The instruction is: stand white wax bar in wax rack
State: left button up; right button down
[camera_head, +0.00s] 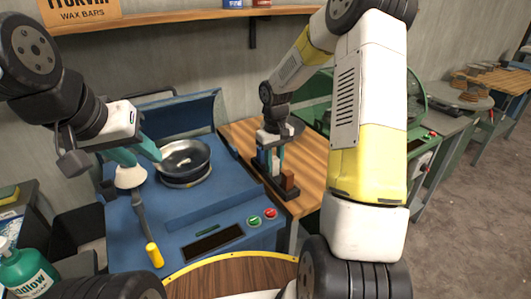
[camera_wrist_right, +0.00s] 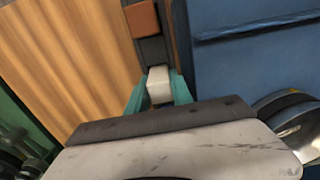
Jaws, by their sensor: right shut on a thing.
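The white wax bar (camera_wrist_right: 159,86) is between the teal fingers of my right gripper (camera_wrist_right: 158,92) in the right wrist view, and the gripper is shut on it. It lines up with the dark wax rack (camera_wrist_right: 152,48); I cannot tell whether it touches the rack's floor. A brown bar (camera_wrist_right: 142,18) stands in the rack beyond it. In the head view my right gripper (camera_head: 269,160) is low over the rack (camera_head: 262,187), behind the brown bar (camera_head: 288,181). My left gripper (camera_head: 138,150) is beside the metal bowl (camera_head: 184,155); its finger opening is unclear.
The rack is on a wooden bench (camera_head: 305,172) beside the blue machine (camera_head: 225,205), which carries the bowl and red and green buttons. A green bottle (camera_head: 25,268) is at lower left.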

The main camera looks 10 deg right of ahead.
aim_at(274, 158)
jog(key=shift+f, duration=0.15)
jog(key=c, duration=1.1)
grip_release()
jog(key=s+r+t, duration=0.1)
jog(key=s+r, duration=0.1)
jog(key=r, duration=0.7)
jog(key=s+r, duration=0.3)
jog(key=r, duration=0.6)
jog(key=s+r+m+t, duration=0.1)
jog(key=s+r, duration=0.1)
jog(key=s, duration=0.4)
jog(key=s+a+r+m+t+y, duration=0.1)
jog(key=s+r+t, duration=0.1)
jog(key=s, duration=0.4)
jog(key=s+a+r+m+t+y, duration=0.1)
jog(key=s+r+t, duration=0.1)
jog(key=s, duration=0.5)
jog(key=shift+s+a+r, duration=0.1)
jog(key=shift+a+r, duration=0.05)
jog(key=shift+r, duration=0.05)
